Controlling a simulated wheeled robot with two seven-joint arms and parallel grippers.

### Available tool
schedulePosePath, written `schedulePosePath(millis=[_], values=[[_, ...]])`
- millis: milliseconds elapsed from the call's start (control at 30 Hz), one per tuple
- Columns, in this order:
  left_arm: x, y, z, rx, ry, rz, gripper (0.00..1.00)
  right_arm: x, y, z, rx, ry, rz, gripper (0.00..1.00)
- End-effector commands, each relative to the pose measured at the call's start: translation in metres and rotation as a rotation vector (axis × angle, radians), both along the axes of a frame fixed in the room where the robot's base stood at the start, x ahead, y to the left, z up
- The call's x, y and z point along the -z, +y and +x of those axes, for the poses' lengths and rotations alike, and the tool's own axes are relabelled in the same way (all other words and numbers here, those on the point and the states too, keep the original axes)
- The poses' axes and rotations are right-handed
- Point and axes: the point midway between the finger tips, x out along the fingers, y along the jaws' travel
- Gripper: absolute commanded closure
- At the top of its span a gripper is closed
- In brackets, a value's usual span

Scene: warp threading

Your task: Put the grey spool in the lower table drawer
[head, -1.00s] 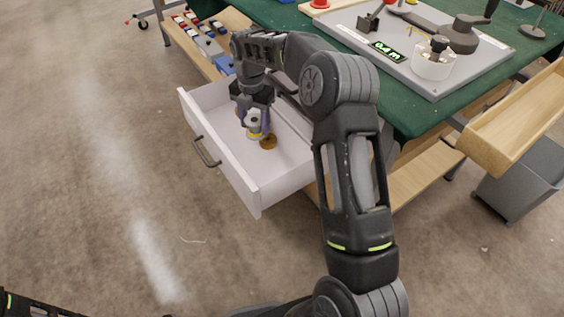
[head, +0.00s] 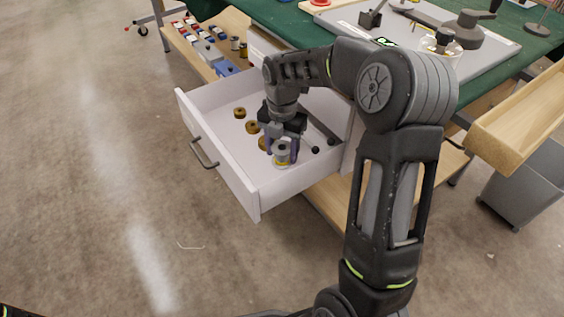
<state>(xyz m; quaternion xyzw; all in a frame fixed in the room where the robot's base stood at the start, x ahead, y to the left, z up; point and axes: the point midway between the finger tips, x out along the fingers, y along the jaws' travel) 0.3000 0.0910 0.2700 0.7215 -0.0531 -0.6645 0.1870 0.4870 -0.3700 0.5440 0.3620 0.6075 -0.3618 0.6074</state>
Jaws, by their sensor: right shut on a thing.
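The lower table drawer (head: 233,178) is pulled out, a white open box with a dark handle (head: 206,153) on its front. My right gripper (head: 281,147) points down inside the drawer. It is shut on the grey spool (head: 281,157), which is upright near the drawer's front right part. I cannot tell whether the spool touches the drawer floor. Several brown-gold spools (head: 239,113) stand in a row in the drawer, and one is partly hidden by the gripper. My left gripper is out of view.
The green-topped table (head: 300,32) carries a grey board with devices (head: 471,37). A wooden shelf (head: 190,55) with small coloured items is behind the drawer. A wooden tray (head: 520,120) and a grey bin (head: 530,185) are at the right. The floor in front is clear.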

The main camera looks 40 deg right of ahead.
Motion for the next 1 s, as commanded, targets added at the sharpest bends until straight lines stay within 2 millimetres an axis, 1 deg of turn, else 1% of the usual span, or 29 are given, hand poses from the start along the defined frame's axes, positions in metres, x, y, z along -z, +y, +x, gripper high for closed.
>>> schedulePosePath(millis=[67,333,400,667,800,833,1000], values=[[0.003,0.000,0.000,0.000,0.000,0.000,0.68,0.005,0.000,0.000,0.000,0.001,0.000,0.78],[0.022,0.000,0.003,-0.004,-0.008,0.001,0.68,0.044,0.000,0.000,0.000,0.003,0.001,0.78],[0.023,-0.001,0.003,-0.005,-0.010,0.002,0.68,0.048,0.000,0.000,0.000,0.001,0.000,0.78],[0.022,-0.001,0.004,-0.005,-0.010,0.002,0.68,0.047,0.000,0.000,0.000,0.000,0.000,0.78],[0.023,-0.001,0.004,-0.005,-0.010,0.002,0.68,0.050,0.000,0.000,0.000,0.001,0.000,0.78],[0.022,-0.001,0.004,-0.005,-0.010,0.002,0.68,0.050,0.000,0.000,0.000,0.000,0.000,0.46],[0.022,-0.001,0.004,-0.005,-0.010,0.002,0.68,0.049,0.000,0.000,0.000,0.000,0.000,0.32]])
